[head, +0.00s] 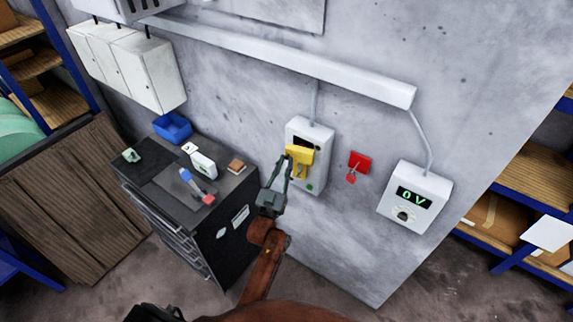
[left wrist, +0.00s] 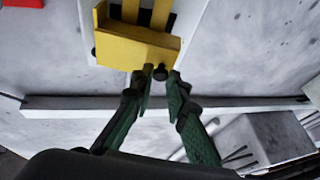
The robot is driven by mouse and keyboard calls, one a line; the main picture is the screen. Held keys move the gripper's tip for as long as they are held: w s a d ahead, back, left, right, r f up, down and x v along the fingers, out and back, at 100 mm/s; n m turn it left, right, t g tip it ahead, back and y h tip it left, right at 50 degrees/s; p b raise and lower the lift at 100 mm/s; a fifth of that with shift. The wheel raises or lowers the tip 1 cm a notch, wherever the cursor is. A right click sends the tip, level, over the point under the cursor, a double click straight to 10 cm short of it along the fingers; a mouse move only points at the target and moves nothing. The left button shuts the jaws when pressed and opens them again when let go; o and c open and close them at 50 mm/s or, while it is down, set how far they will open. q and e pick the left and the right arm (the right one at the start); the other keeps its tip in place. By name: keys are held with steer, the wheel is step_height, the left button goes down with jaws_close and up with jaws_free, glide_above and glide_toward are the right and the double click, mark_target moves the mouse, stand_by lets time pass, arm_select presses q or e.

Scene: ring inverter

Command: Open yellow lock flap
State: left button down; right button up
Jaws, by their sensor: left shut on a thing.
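The yellow lock flap (head: 302,153) is on the front of a light grey wall box (head: 321,135). In the head view it stands out over the upper front of the box, with yellow parts below it. In the left wrist view the flap (left wrist: 138,50) is a broad yellow plate at the top. My left gripper (head: 287,159) is at the flap's left edge. Its green fingers (left wrist: 158,78) are closed together at the plate's edge, by a small dark knob. The exact contact is hard to see. My right gripper is not in view.
A red lock piece (head: 359,162) hangs on the wall to the right, then a box with a green "0 V" display (head: 414,197). A dark tool cabinet (head: 233,195) with a blue bin (head: 172,127) and small items stands at left. The wall between is bare.

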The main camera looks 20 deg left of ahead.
arm_select(q)
steer(key=shift+a, duration=0.15)
steer(key=c, duration=2)
jaws_free()
steer(key=shift+s, duration=0.1)
steer(key=shift+o, duration=0.5)
steer(key=shift+s+f, duration=0.2)
steer(key=shift+s, duration=0.15)
steer(key=v, duration=1.1)
steer(key=shift+d, duration=0.25)
